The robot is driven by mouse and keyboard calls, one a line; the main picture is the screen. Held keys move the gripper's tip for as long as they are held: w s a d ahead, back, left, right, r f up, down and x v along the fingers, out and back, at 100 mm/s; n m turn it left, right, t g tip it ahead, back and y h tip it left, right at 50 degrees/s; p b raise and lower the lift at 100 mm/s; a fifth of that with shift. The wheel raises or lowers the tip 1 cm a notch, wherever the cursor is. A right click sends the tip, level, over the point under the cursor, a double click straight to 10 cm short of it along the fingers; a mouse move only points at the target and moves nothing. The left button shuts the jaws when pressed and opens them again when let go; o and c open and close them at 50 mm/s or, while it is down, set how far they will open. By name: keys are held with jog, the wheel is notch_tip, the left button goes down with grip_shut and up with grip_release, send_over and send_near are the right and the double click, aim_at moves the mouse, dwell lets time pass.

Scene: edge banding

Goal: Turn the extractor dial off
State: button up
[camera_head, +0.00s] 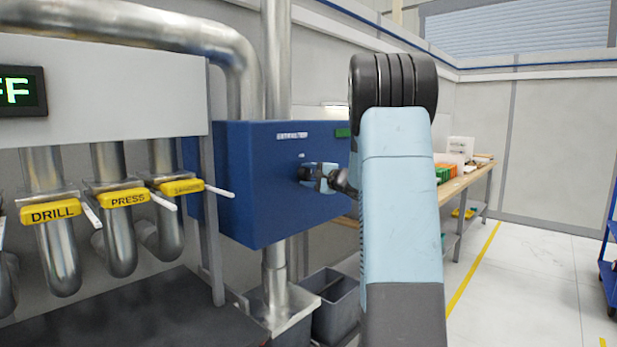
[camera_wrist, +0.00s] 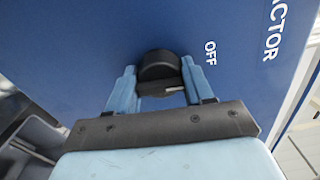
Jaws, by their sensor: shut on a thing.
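The extractor dial (camera_wrist: 160,66) is a round black knob on the front of a blue box (camera_head: 285,215). In the wrist view it sits between my two light-blue fingers, and a pale mark shows on its near edge. The word OFF (camera_wrist: 210,52) is printed beside the dial on the blue face. My gripper (camera_head: 318,176) is at the box front in the head view, and it also shows in the wrist view (camera_wrist: 160,82), shut on the dial. My arm hides the right part of the box, and the gripper mostly hides the dial in the head view.
Yellow-tagged gate handles marked DRILL (camera_head: 50,213) and PRESS (camera_head: 124,198) stick out at left on metal ducts. A display (camera_head: 20,91) shows green letters ending in FF. A grey bin (camera_head: 335,305) stands below the box. A workbench (camera_head: 468,180) stands at right, with open floor before it.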

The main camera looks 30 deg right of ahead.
jog(key=shift+a+f+n, duration=0.25)
jog(key=shift+a+n, duration=0.1)
jog(key=shift+n, duration=0.35)
jog(key=shift+f, duration=0.1)
jog(key=o, duration=0.8)
jog(key=shift+o, duration=1.2)
jog(key=shift+r, duration=0.2)
jog(key=shift+d, duration=0.1)
jog(key=shift+s+d, duration=0.2)
jog(key=shift+s, duration=0.2)
jog(key=v, duration=1.3)
jog(key=shift+a, duration=0.1)
